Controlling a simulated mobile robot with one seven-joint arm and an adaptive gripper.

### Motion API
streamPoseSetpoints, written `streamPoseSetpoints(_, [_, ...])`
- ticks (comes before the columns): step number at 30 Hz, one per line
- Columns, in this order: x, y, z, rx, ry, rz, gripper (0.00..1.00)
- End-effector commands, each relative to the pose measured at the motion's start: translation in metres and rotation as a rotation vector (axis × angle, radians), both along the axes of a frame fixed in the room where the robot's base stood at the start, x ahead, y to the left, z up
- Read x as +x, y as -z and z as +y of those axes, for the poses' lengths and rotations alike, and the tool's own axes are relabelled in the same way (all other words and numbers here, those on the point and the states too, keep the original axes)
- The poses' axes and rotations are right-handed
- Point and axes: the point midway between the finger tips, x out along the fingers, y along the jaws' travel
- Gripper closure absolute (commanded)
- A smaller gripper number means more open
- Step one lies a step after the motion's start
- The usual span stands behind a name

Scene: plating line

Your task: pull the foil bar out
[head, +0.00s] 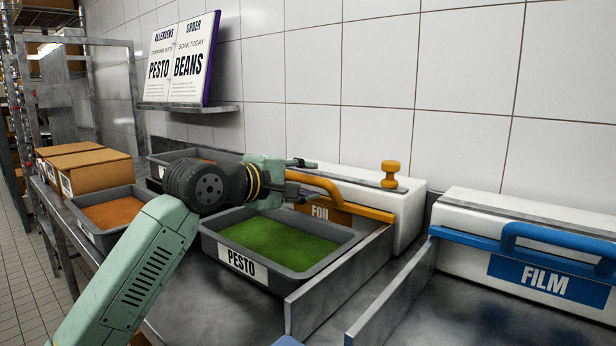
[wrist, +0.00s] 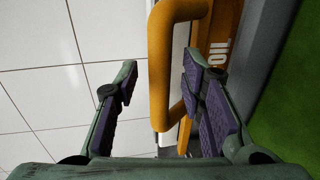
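The foil box (head: 412,208) is white and stands against the tiled wall. The orange foil bar (head: 372,212) runs along its front, with a looped orange handle (head: 328,186) and a label partly hidden by my arm. My gripper (head: 304,178) is at the left end of this handle, fingers open. In the wrist view the handle (wrist: 159,75) passes between the two open fingers (wrist: 160,80), with a gap on the left. The right finger looks closer to the handle; I cannot tell whether it touches.
A pesto tray (head: 239,263) with green filling sits below my gripper. Metal dividers (head: 335,290) stand to its right. A film box (head: 570,235) with a blue bar (head: 470,238) is at the right. An orange knob (head: 390,174) tops the foil box. A sign (head: 180,62) stands on the wall shelf.

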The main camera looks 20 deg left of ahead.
Motion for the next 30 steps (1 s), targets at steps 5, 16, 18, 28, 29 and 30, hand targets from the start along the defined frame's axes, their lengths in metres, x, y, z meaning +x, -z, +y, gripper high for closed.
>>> streamPoseSetpoints(5, [0.0107, 0.0021, -0.0038, 0.0, 0.0, 0.0, 0.64])
streamPoseSetpoints(16, [0.0115, 0.0026, -0.0043, -0.001, 0.0, -0.001, 0.7])
streamPoseSetpoints(18, [0.0114, 0.0027, -0.0043, -0.001, 0.0, -0.001, 0.75])
streamPoseSetpoints(28, [0.0113, 0.0026, -0.0043, -0.001, 0.0, -0.001, 0.97])
streamPoseSetpoints(29, [0.0112, 0.0026, -0.0043, -0.001, 0.0, -0.001, 0.99])
streamPoseSetpoints(30, [0.0112, 0.0026, -0.0043, -0.001, 0.0, -0.001, 1.0])
